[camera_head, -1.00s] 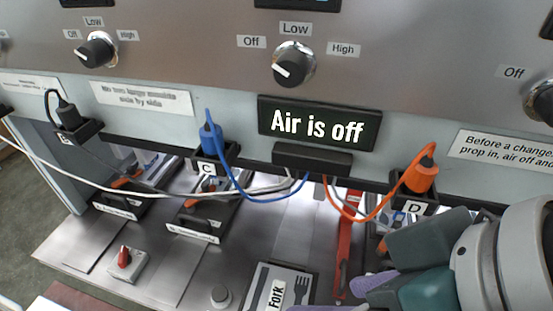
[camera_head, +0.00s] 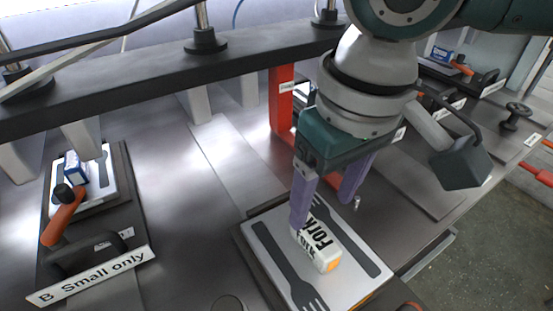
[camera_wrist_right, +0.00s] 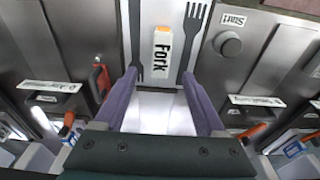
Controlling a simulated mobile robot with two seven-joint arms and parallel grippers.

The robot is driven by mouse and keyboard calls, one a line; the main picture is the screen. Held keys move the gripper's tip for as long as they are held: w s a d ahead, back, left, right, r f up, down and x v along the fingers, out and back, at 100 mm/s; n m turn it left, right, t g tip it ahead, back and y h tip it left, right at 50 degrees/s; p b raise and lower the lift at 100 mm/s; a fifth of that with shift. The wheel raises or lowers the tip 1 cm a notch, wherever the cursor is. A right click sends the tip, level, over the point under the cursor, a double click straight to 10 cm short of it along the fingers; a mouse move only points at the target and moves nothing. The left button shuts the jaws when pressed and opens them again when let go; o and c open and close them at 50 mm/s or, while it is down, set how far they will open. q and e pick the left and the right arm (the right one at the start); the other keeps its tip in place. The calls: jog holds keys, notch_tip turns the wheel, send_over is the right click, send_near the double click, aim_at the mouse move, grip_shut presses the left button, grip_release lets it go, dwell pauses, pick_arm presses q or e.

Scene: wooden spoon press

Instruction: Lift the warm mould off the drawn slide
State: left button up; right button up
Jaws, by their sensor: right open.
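The fork mould (camera_head: 275,258) is a pale plate with dark cutlery shapes, lying on a dark slide (camera_head: 245,250) at the lower middle of the head view. A white block marked Fork, with an orange end (camera_head: 322,250), stands up along its middle. The mould also shows at the top of the right wrist view (camera_wrist_right: 145,20). My right gripper (camera_head: 325,212) is open, its purple fingers pointing down over the mould. In the right wrist view the fingertips (camera_wrist_right: 160,78) are spread on either side of the block's line, a little short of it. My left gripper is out of view.
A station labelled "B Small only" (camera_head: 95,275), with an orange handle, is at the left. A black crossbar (camera_head: 180,82) runs behind, with a red post (camera_head: 282,100) beneath it. A round Start button (camera_wrist_right: 228,44) sits beside the mould. Bare metal lies between the stations.

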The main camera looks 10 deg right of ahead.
aim_at(315, 233)
notch_tip(315, 233, down, 2)
jog(key=shift+w+f, duration=0.1)
notch_tip(315, 233, down, 5)
jog(key=shift+a+f+b, duration=0.1)
jog(key=shift+f+b, duration=0.1)
jog(key=shift+b, duration=0.15)
grip_shut()
dwell(0.4)
jog(key=shift+a+r, duration=0.1)
jog(key=shift+r, duration=0.05)
dwell(0.7)
